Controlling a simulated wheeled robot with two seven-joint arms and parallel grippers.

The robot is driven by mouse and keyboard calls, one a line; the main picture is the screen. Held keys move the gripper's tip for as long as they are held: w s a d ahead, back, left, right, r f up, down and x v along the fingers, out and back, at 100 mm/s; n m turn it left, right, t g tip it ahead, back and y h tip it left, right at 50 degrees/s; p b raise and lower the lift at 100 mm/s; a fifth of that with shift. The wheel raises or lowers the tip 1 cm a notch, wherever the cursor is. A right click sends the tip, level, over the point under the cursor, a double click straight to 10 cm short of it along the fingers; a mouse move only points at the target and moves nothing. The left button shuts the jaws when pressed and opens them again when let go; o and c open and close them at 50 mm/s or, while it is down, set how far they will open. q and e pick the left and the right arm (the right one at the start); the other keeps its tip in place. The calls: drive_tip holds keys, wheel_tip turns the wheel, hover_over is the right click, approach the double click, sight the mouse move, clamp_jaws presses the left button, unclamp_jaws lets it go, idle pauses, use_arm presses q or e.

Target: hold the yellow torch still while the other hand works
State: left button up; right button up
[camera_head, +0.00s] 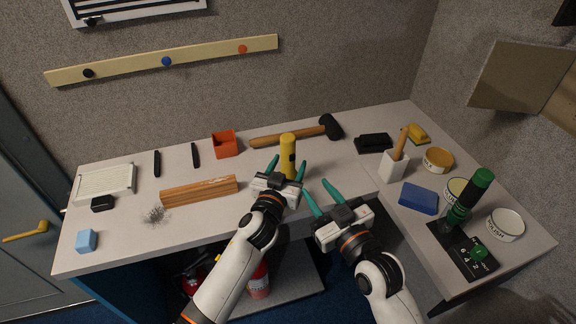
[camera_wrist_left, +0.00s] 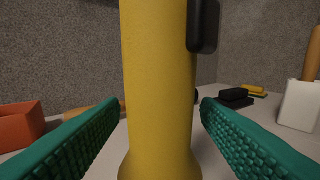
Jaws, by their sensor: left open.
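The yellow torch (camera_head: 288,143) stands upright on the bench, with a dark switch on its side. In the left wrist view the torch (camera_wrist_left: 158,90) fills the middle. My left gripper (camera_head: 287,163) is open, with its green fingers on either side of the torch. The left wrist view shows gaps between both fingers (camera_wrist_left: 160,108) and the torch. The torch's lower part is hidden by the gripper in the head view. My right gripper (camera_head: 316,186) is to the right of and nearer than the left one, at the bench's front edge. Its fingers are apart and empty.
A black-headed mallet (camera_head: 290,135) lies behind the torch, near an orange box (camera_head: 225,145). A wooden block (camera_head: 198,190) lies left of the left gripper. A white holder (camera_head: 393,167), blue block (camera_head: 419,198), tins (camera_head: 438,160) and a green-handled device (camera_head: 465,200) stand on the right.

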use_arm(q)
drive_tip(key=shift+w, duration=0.2)
drive_tip(key=shift+c, duration=0.3)
drive_tip(key=c, duration=1.1)
use_arm(e)
drive_tip(key=shift+c, duration=0.2)
clamp_jaws()
idle(0.6)
idle(0.4)
